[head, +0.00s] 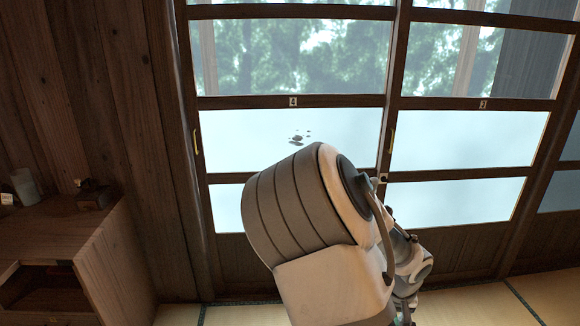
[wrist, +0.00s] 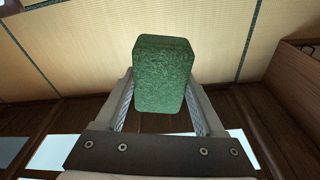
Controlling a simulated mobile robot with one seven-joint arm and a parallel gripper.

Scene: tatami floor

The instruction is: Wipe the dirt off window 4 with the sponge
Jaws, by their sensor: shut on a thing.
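Window 4 (head: 240,133) is marked by a small "4" label (head: 293,101) on its dark wooden frame. Dark dirt spots (head: 299,138) show on its frosted pane, just above my arm in the head view. My gripper (wrist: 164,95) is shut on a green sponge (wrist: 163,72), which sits between the two fingers in the wrist view. In the head view my arm covers part of the lower panes, and the gripper and sponge cannot be made out there. The sponge appears apart from the window, with tatami floor behind it in the wrist view.
Window 3 (head: 462,140) is to the right, with its own label. A wooden cabinet (head: 100,262) stands at the left, with a pale cup (head: 26,187) and a small dark object (head: 95,194) on top. Tatami floor (head: 546,296) is clear at the lower right.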

